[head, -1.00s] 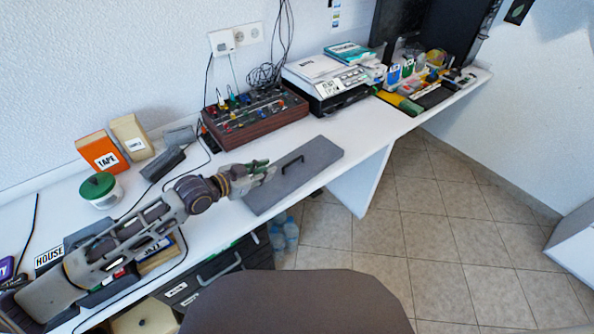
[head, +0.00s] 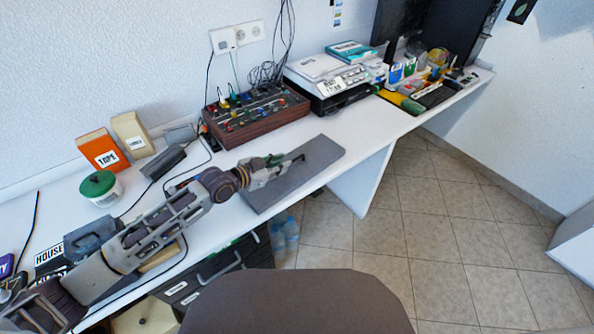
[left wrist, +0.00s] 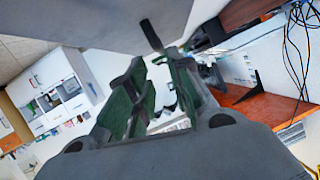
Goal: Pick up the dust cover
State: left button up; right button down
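The dust cover (head: 313,165) is a flat grey slab with a black bar handle (head: 297,158), lying on the white desk near its front edge. My left gripper (head: 281,161) is over the left part of the cover, its tips at the near end of the handle. In the left wrist view the gripper (left wrist: 160,66) has its green-padded fingers apart, with a gap between them. The cover's grey surface (left wrist: 110,22) fills the top there, and the dark handle end (left wrist: 151,35) shows just beyond the fingertips. Contact cannot be told. My right gripper is not in view.
A brown box with coloured knobs (head: 257,116) stands behind the cover, and a printer (head: 330,82) stands right of that box. A green-lidded jar (head: 98,187) and an orange TAPE box (head: 103,150) stand left. The desk right of the cover is partly clear.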

aim_at(294, 165)
pick_arm(q)
jog(key=shift+x, duration=1.1)
jog(key=shift+w+d+f, duration=0.1)
jog(key=shift+w+d, duration=0.05)
